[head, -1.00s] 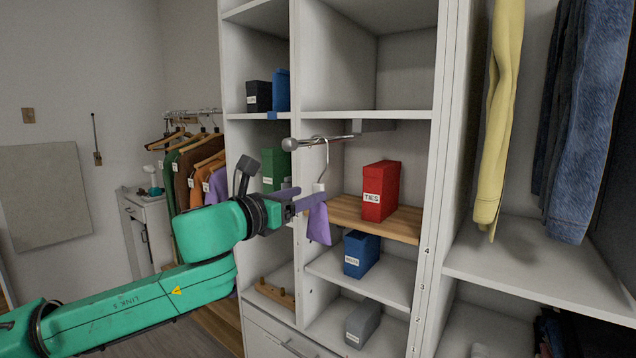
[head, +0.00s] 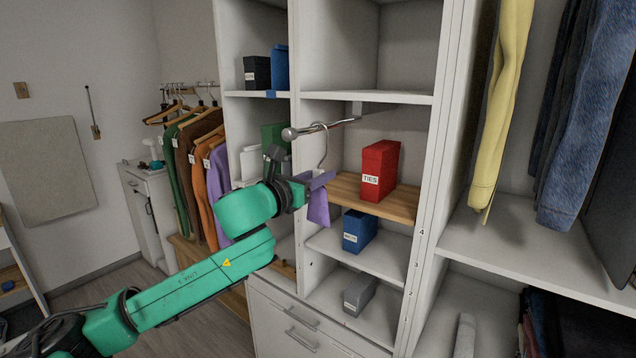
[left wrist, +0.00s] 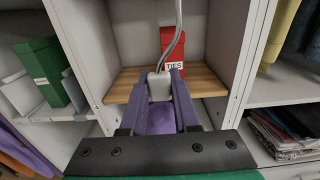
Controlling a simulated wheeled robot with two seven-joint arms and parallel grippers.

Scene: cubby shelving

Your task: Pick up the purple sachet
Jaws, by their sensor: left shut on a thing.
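The purple sachet (head: 318,212) hangs below a white clip with a metal hook (head: 322,150) at the short rail in front of the middle cubby. In the left wrist view the sachet (left wrist: 160,121) shows between the fingers, below the pale clip block (left wrist: 159,86). My left gripper (head: 322,180) has its purple fingers shut on the sachet at its clip end. The hook's top is at the rail; I cannot tell whether it still bears on it. My right gripper is not in view.
A red TIES box (head: 379,171) stands on the wooden shelf (head: 400,203) behind the sachet. A blue box (head: 359,231) and a grey box (head: 359,294) stand below. The metal rail (head: 300,132) sticks out above the gripper. Cubby walls stand close on both sides.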

